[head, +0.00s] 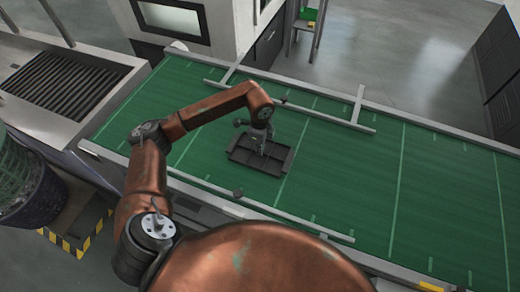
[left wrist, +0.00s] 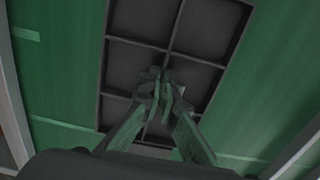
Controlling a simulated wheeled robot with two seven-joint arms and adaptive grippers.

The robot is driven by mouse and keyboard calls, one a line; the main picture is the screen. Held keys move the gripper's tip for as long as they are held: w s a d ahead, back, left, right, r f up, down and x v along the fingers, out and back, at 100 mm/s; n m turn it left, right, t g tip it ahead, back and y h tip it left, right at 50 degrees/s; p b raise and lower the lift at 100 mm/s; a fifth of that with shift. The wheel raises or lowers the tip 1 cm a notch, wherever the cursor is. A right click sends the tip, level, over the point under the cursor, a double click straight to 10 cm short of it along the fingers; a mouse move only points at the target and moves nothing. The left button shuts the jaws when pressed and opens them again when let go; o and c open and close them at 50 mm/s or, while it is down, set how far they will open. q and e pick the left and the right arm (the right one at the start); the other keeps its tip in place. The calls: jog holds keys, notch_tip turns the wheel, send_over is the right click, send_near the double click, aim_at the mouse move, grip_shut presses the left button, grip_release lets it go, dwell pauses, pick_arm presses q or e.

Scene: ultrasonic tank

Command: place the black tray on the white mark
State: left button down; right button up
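The black tray (head: 246,157), shallow and divided into several compartments, is at the green belt, just left of a pale cross line (head: 287,165). My left gripper (head: 262,150) points down into its middle. In the left wrist view, the tray (left wrist: 132,62) shows below the gripper (left wrist: 165,82), whose fingers are close together on the central divider. I cannot tell whether the tray rests on the belt or is slightly raised. Several pale lines cross the belt; I cannot tell which is the white mark. My right gripper is out of view.
Grey rails (head: 318,117) run along the green belt (head: 445,190) on both sides of the tray. A grey roller section (head: 65,85) lies at left, a dark mesh basket (head: 30,190) below it. The belt to the right is clear.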

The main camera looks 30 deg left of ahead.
pick_arm(q)
jog(key=c, duration=2.2)
grip_release()
jog(key=shift+f, duration=0.15)
jog(key=shift+o, duration=0.2)
notch_tip(320, 180, up, 12)
jog(key=b, duration=0.1)
jog(key=shift+r, duration=0.2)
